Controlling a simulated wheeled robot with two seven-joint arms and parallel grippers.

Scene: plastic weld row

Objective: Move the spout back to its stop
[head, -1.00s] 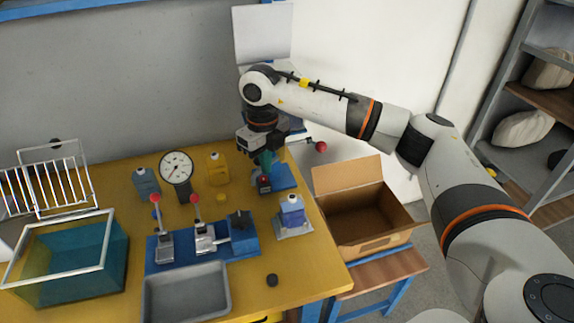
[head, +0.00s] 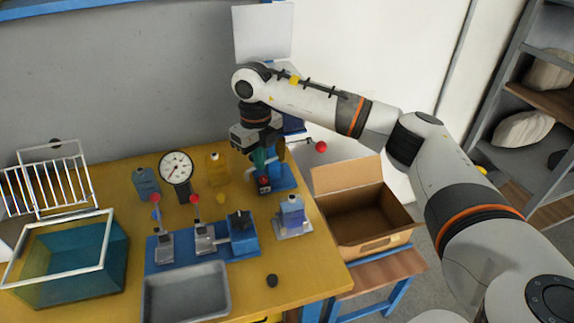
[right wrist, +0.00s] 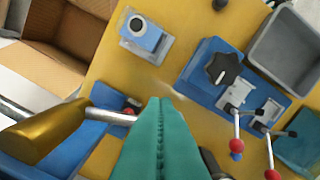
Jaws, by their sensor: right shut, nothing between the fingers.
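My right gripper (head: 259,160) is over the blue stand (head: 281,178) at the back right of the table. In the right wrist view its teal fingers (right wrist: 160,112) are closed together with nothing between them. A brass-coloured cylinder (right wrist: 45,132) on a metal rod (right wrist: 112,117) lies just left of the fingers; it may be the spout, but I cannot be sure. The rod runs toward the fingers, and I cannot tell whether they touch it. A lever with a red knob (head: 320,146) sticks out right of the stand. My left gripper is not in view.
A dial gauge (head: 177,170) is at the back. An open cardboard box (head: 365,243) is at right.

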